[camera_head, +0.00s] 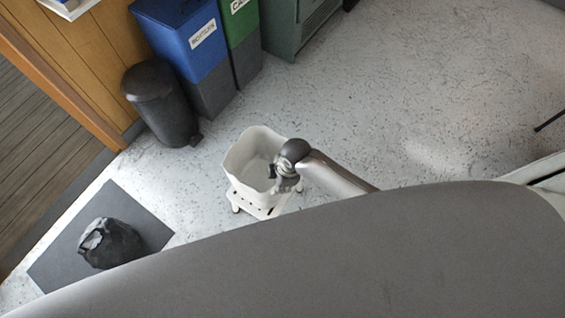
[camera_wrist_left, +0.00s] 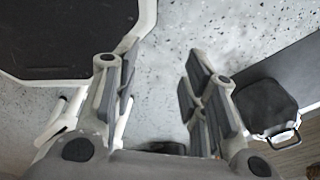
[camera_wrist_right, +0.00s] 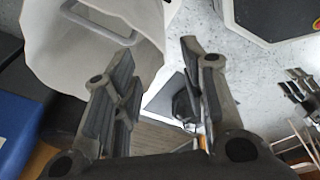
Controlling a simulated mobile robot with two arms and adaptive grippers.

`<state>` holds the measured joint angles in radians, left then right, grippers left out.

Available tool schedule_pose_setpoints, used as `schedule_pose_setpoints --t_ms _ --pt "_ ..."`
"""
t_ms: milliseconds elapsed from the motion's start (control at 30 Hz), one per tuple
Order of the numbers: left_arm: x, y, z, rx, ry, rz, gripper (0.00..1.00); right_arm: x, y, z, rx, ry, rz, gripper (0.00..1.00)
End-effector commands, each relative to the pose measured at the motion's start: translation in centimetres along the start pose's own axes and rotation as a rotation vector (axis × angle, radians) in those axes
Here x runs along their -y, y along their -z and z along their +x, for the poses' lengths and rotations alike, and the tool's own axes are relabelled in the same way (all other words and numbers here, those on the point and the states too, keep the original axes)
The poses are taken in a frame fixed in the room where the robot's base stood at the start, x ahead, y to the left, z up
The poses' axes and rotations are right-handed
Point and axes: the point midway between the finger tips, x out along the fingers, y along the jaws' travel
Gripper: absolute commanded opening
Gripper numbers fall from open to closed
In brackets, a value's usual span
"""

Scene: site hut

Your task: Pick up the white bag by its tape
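My right gripper (camera_head: 285,178) is at the bag's right side in the head view. Its fingers (camera_wrist_right: 158,58) are apart, the left one overlapping the bag in the picture; I cannot tell whether it touches. My left gripper (camera_wrist_left: 160,62) is open and empty over the floor, and out of the head view.
A dark bag (camera_head: 112,245) sits on a dark mat (camera_head: 60,262) at lower left. A black pedal bin (camera_head: 160,103), a blue recycling bin (camera_head: 190,40) and a green one (camera_head: 240,25) stand along the wall. The speckled floor right of the white bag is clear.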

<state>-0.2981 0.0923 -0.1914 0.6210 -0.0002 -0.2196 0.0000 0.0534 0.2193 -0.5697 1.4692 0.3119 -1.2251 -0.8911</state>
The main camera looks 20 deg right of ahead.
Motion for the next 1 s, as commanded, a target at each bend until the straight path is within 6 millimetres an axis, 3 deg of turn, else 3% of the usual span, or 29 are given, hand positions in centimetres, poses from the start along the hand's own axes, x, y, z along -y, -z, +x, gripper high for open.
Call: schedule_pose_setpoints --t_ms 33,100,233,533,767,1000 --pt "0.2 0.0 -1.1 0.002 0.002 0.001 0.4 -1.1 1.3 -2.6 0.002 0.005 -0.112 0.39" --pt "0.3 0.0 -1.4 0.002 0.003 0.002 0.4 -1.8 2.2 -4.2 0.015 0.028 -0.266 0.39" --pt "-0.2 0.1 -1.7 0.002 -0.003 0.003 0.4 -3.6 2.0 -5.0 0.054 0.072 -0.513 0.39" --pt "-2.1 0.4 -1.7 -0.001 -0.026 0.005 0.4 -7.7 -1.0 -4.3 0.135 0.141 -0.809 0.39" --pt "-1.6 0.1 -0.8 0.0 -0.02 0.005 0.4 -7.9 -1.5 -3.4 0.141 0.148 -0.833 0.39" --pt "-1.2 -0.3 1.8 0.002 -0.014 0.002 0.4 -7.7 -1.9 -0.8 0.141 0.147 -0.831 0.39"
